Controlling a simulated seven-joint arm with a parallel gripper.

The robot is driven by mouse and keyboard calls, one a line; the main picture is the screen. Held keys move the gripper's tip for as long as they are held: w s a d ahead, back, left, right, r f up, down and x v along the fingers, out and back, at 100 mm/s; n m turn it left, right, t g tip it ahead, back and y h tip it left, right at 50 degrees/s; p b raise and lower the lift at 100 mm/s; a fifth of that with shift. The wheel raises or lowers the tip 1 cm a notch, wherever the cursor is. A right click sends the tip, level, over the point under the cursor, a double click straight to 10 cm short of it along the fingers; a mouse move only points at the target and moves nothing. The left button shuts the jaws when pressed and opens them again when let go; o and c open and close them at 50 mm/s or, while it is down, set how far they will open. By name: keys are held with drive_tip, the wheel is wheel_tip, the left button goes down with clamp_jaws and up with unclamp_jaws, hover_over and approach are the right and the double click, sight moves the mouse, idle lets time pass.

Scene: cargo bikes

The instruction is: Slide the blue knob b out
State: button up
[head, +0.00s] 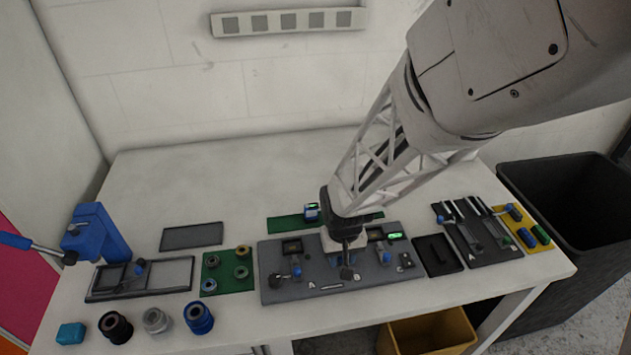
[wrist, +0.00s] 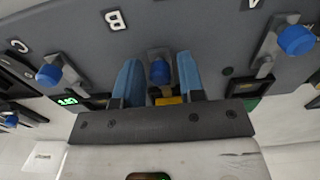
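The grey panel (head: 330,290) on the bench carries several blue knobs on metal plates, with white letters A, B and C beside them. In the wrist view, the middle blue knob (wrist: 160,71) has the letter B (wrist: 115,19) to one side, so I take it as knob b. My gripper (wrist: 159,66) is open, with one blue finger on each side of this knob and narrow visible gaps. I cannot tell whether either finger touches it. In the head view, my gripper (head: 343,262) is low over the panel's middle and largely hides that knob.
Other blue knobs stand on either side, near A (wrist: 296,40) and near C (wrist: 50,75). A green-lit display (head: 394,236) is on the panel's right. A black tray (head: 438,256) and a slider panel (head: 480,248) lie further right. A green board (head: 228,273) is left.

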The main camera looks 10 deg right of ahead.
drive_tip(key=c, duration=0.6)
drive_tip(key=shift+s, duration=0.9)
drive_tip(key=o, duration=0.6)
drive_tip(key=shift+o, duration=0.2)
drive_tip(key=shift+r, duration=0.15)
drive_tip(key=shift+r, duration=2.1)
